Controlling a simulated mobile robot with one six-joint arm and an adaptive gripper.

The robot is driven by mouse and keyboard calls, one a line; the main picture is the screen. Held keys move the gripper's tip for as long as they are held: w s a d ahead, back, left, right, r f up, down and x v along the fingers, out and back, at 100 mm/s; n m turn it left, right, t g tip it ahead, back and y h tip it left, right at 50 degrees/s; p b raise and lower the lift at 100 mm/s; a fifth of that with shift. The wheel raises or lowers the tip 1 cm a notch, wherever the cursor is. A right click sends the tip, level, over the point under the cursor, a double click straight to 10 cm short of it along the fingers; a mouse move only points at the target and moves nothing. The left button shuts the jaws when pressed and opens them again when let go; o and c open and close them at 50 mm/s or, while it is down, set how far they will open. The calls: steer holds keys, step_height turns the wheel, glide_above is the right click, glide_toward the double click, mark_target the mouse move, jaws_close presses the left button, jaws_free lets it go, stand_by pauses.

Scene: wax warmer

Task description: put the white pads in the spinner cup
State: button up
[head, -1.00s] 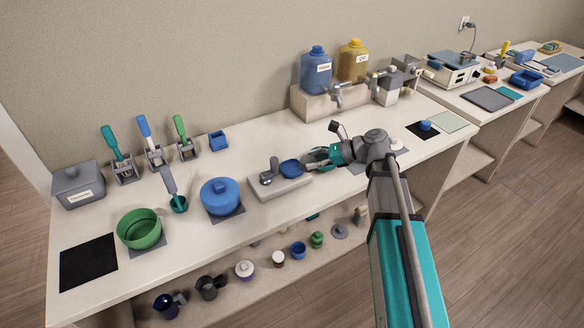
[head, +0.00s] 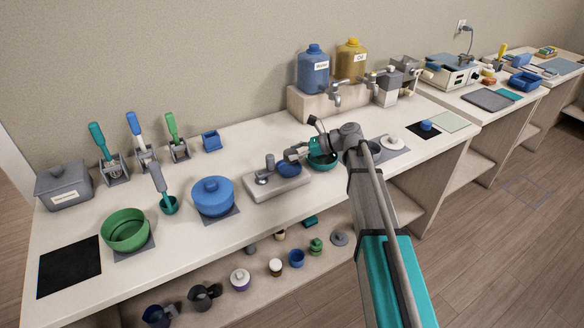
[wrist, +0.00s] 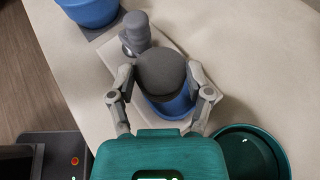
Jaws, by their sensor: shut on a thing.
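The blue spinner cup (head: 289,170) sits on a pale grey base (head: 262,193) with a short grey post (head: 270,164) on the left. My gripper (head: 294,153) is at the cup's upper right edge. In the wrist view my gripper (wrist: 160,78) is shut on a dark grey round piece (wrist: 160,70). This piece is over the blue cup (wrist: 174,106) and hides part of it; I cannot tell whether they touch. No pads that look plainly white show, and I cannot tell whether the held piece is them.
An open teal bowl (head: 322,162) stands just right of the cup; it also shows in the wrist view (wrist: 250,152). Blue and yellow jugs with taps (head: 338,98) stand behind. A white round thing (head: 395,143) lies right.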

mark_target(293, 170)
steer(key=shift+w+a+f+b, duration=0.2)
steer(key=shift+w+f+b, duration=0.15)
steer(key=shift+f, duration=0.2)
steer(key=shift+w+a+f+b, duration=0.2)
steer(key=shift+w+f+b, duration=0.25)
steer(key=shift+f+b, duration=0.2)
steer(key=shift+s+f+b, duration=0.1)
steer(key=shift+f+b, duration=1.2)
steer(key=shift+f, duration=0.1)
steer(key=shift+f, duration=0.15)
steer(key=o, duration=1)
steer(key=shift+r, duration=0.2)
steer(key=shift+r, duration=0.1)
steer(key=p+v, duration=0.4)
steer(key=v, duration=0.8)
steer(key=shift+p, duration=0.35)
